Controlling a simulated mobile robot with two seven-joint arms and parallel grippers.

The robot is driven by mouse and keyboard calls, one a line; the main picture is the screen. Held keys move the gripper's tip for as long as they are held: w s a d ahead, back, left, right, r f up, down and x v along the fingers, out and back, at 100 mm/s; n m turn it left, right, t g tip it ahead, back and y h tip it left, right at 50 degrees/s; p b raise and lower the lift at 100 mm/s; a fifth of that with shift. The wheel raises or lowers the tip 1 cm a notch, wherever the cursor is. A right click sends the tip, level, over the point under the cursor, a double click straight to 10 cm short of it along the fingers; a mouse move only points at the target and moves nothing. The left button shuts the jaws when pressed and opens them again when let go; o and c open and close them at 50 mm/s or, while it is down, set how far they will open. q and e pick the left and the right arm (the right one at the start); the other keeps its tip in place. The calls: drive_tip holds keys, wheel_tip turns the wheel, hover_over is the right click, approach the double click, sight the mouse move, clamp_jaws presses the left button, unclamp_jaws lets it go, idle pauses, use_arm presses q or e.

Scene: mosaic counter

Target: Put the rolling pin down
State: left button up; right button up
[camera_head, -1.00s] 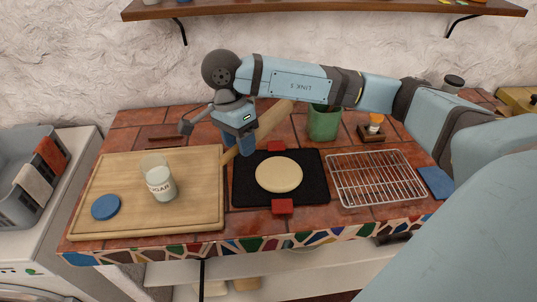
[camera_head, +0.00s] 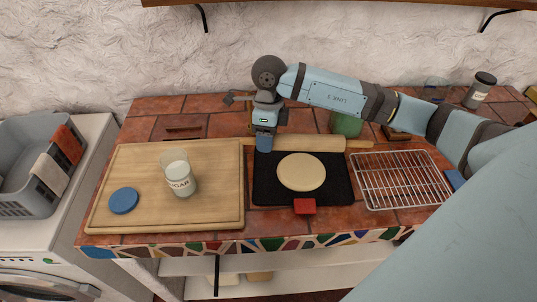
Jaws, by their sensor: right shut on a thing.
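The wooden rolling pin (camera_head: 315,143) lies level, running left to right along the back edge of the black mat, behind the round of dough (camera_head: 301,172). It appears to rest on or just above the tiles; I cannot tell which. My right gripper (camera_head: 264,145) is shut on the rolling pin near its left end, pointing down, and hides part of it. The pin's right handle (camera_head: 360,143) shows in front of the brown holder. My left gripper is not in view.
A cutting board (camera_head: 215,213) with a sugar jar (camera_head: 179,174) and a blue lid (camera_head: 123,201) is at the left. The black mat (camera_head: 268,190) holds the dough. A wire rack (camera_head: 400,180) is at the right. A green pot (camera_head: 346,124) stands behind the pin.

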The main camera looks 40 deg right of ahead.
wheel_tip(320, 180, down, 4)
drive_tip(key=shift+f, duration=0.15)
wheel_tip(320, 180, down, 4)
drive_tip(key=shift+p, duration=0.3)
